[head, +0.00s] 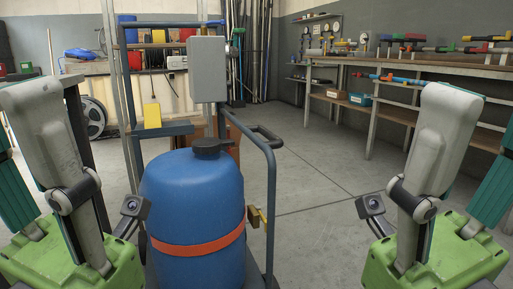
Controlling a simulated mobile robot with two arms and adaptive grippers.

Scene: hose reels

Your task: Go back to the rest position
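My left arm stands folded at the left edge of the head view, and my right arm stands folded at the right edge. A small camera shows on the inner side of each arm. The fingers of both grippers are out of sight, so their opening does not show. Neither arm visibly holds anything.
A blue tank (192,195) with an orange band stands close in front, on a blue-framed cart (272,205) with a grey box (207,69). A workbench (430,66) with tools is at the back right. The grey floor (320,165) between is clear.

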